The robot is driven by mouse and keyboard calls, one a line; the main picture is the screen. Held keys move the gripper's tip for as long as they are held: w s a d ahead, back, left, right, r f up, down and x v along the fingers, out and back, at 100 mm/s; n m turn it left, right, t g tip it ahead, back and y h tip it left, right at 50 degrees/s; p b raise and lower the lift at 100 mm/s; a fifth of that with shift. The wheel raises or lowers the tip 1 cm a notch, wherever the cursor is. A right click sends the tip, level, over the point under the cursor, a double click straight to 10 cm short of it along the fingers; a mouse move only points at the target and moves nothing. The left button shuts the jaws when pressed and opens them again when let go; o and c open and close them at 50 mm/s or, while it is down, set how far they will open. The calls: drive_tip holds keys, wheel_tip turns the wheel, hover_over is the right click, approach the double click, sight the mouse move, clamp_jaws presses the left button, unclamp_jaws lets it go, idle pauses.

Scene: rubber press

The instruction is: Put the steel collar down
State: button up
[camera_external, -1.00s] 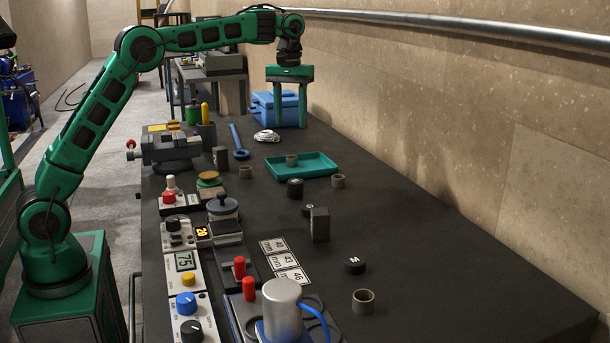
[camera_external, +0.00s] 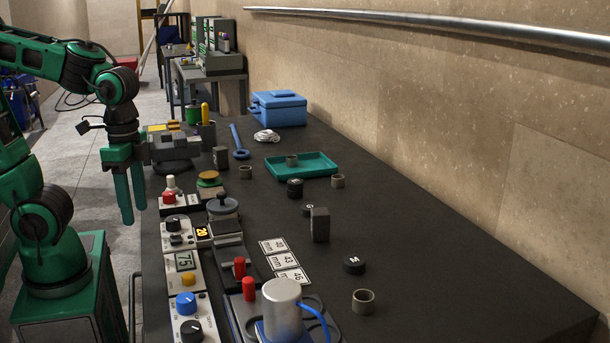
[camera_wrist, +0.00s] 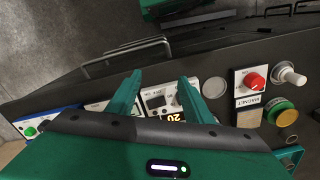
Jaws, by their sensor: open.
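My gripper (camera_external: 133,214) is open and empty, its fingers pointing down at the left edge of the dark bench. In the wrist view the spread fingers (camera_wrist: 158,82) show nothing between them, with the bench's edge and controls beyond. I cannot tell which is the steel collar. My gripper touches none of them.
Control boxes with knobs and a red button (camera_external: 169,197) line the bench's left side, close to my gripper. A silver cylinder (camera_external: 282,308) stands in front. A blue box (camera_external: 278,108) sits at the back. The bench's right side (camera_external: 450,250) is clear.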

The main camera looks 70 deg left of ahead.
drive_tip(key=s+f+m, duration=0.1)
drive_tip(key=s+f, duration=0.3)
drive_tip(key=s, duration=0.3)
drive_tip(key=shift+s+a+f+m, duration=0.2)
drive_tip(key=shift+a+m, duration=0.15)
drive_tip(key=shift+m, duration=0.05)
drive_tip(key=shift+o, duration=0.5)
